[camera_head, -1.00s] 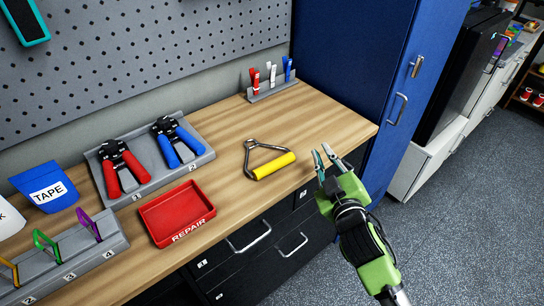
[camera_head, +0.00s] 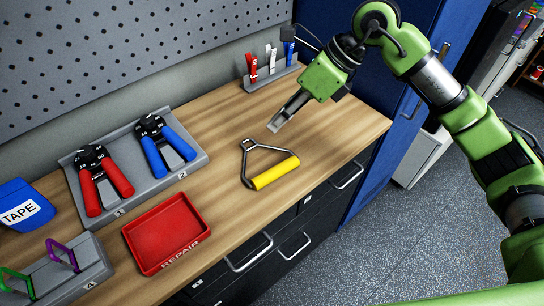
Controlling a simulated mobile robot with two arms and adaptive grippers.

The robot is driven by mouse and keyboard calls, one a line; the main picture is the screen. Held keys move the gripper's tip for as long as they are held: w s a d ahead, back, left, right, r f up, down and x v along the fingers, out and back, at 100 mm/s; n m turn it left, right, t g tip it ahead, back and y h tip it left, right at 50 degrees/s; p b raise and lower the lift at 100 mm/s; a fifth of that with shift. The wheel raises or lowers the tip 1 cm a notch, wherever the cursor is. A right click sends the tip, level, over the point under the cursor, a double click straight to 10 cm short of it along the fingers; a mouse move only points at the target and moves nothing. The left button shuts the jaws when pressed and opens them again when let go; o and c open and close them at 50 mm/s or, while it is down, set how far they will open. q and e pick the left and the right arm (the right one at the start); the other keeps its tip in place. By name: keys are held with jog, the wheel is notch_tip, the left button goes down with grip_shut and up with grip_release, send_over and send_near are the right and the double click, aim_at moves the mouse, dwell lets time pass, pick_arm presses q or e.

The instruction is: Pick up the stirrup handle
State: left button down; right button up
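The stirrup handle (camera_head: 274,171) lies flat on the wooden workbench, with a yellow cylindrical grip toward the bench's front edge and a dark metal triangular frame behind it. My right gripper (camera_head: 277,124) hangs just behind the handle, pointing down and to the left, close to the frame's back corner. Its fingers show edge-on, so I cannot tell whether they are open or shut. It appears apart from the handle. My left gripper is not in view.
A red tray marked REPAIR (camera_head: 128,236) sits left of the handle. Red-handled (camera_head: 105,187) and blue-handled (camera_head: 168,152) tools rest in a grey holder (camera_head: 201,160). A grey clip rack (camera_head: 256,86) stands at the back. Bare bench (camera_head: 215,120) lies between them.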

jog(key=w+d+h, duration=0.2)
jog(key=d, duration=0.3)
jog(key=p, duration=0.2)
send_near(271, 148)
jog(key=f, duration=0.2)
jog(key=shift+s+a+f, duration=0.1)
jog(key=shift+a+f, duration=0.15)
jog(key=shift+f, duration=0.05)
jog(key=p+x, duration=0.1)
jog(key=x, duration=0.1)
jog(key=p+x, duration=0.1)
jog(key=x, duration=0.2)
jog(key=shift+a+r, duration=0.2)
jog(key=shift+a, duration=0.1)
jog(key=shift+w+f, duration=0.2)
jog(key=shift+f, duration=0.05)
grip_shut()
jog(key=shift+r, duration=0.1)
